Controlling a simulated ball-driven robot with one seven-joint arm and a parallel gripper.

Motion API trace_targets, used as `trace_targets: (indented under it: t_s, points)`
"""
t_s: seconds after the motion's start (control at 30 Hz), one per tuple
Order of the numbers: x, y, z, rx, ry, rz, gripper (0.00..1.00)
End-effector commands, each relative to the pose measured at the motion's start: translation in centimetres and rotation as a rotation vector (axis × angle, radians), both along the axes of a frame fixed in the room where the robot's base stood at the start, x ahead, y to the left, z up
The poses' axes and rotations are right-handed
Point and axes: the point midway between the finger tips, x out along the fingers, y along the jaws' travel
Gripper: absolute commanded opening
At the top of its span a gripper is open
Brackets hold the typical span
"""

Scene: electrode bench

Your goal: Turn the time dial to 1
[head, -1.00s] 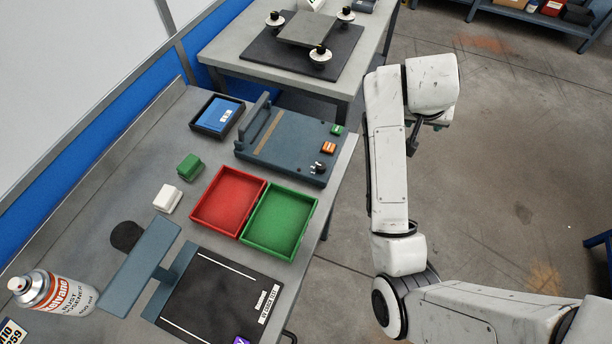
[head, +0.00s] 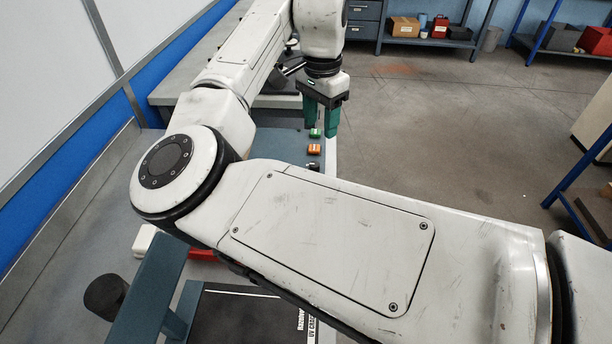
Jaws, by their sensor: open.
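The blue-grey device (head: 283,144) is partly hidden behind my arm. On its right edge are a green switch (head: 315,133), an orange switch (head: 314,149) and a small dark dial (head: 313,165). The dial sits just above my lower arm link, which may hide part of it, and its setting is too small to read. My gripper (head: 321,128) has two green fingers pointing down, apart and empty. In the picture it is just above the switches and the dial; its height over the device is hard to tell.
A red tray (head: 203,255) barely shows below my arm. A blue-grey stand (head: 156,285) and a black mat (head: 235,318) are at the front. Open floor (head: 430,120) lies to the right, with shelves behind.

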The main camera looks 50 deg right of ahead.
Motion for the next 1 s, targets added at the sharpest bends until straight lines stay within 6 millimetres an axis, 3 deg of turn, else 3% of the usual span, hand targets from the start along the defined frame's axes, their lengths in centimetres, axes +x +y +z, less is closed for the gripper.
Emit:
trace_targets:
  t_s: [0.27, 0.7, 1.0]
  points:
    - [0.4, 0.8, -1.1, 0.029, 0.004, -0.001, 0.52]
    - [0.4, 0.7, -8.6, 0.028, 0.003, 0.000, 0.52]
    - [0.4, 0.7, -10.7, 0.025, 0.001, 0.000, 0.52]
